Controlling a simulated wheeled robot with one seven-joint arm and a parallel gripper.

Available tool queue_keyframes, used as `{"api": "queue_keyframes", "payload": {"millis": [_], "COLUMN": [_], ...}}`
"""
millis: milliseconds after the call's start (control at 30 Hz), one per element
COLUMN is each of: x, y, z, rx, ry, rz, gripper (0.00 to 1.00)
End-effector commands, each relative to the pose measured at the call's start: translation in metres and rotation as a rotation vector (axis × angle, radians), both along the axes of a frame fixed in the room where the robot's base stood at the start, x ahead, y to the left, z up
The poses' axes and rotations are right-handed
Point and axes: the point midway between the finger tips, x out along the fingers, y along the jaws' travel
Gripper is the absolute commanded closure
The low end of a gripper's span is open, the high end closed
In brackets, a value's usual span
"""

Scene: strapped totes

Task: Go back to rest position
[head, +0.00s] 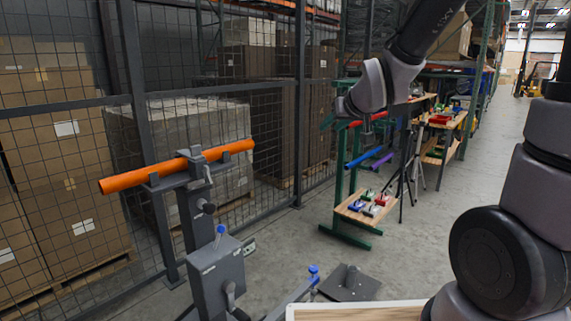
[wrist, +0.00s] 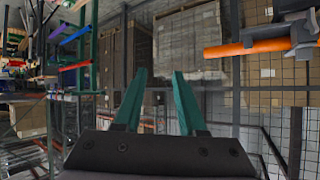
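My gripper (wrist: 159,74) shows its two green fingers spread apart in the wrist view, with nothing between them. In the head view my arm reaches in from the upper right, and its wrist hangs in the air at upper centre; the fingers are hard to make out there. An orange tube (head: 128,181) lies across a grey clamp stand (head: 216,269) at left, apart from my gripper. The tube also shows at upper right in the wrist view (wrist: 233,50).
A wire mesh fence (head: 70,105) runs along the left, with wrapped pallets behind it. A green rack (head: 341,200) with coloured tubes and a small board of parts (head: 366,207) stands beyond my arm. A black tripod (head: 404,170) stands beside it. The floor at right is clear.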

Motion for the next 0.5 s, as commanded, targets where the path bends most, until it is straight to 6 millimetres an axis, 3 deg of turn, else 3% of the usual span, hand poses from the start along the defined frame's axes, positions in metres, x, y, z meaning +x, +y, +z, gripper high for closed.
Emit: {"api": "queue_keyframes", "payload": {"millis": [33, 200, 333, 500], "x": [-0.010, -0.064, -0.115, -0.170], "y": [-0.020, -0.075, -0.104, -0.121], "z": [0.016, 0.048, 0.066, 0.078], "rx": [0.013, 0.079, 0.154, 0.239], "ry": [0.027, 0.182, 0.295, 0.401], "rz": [-0.048, -0.197, -0.292, -0.364], "gripper": [0.60, 0.60, 0.60, 0.60]}}
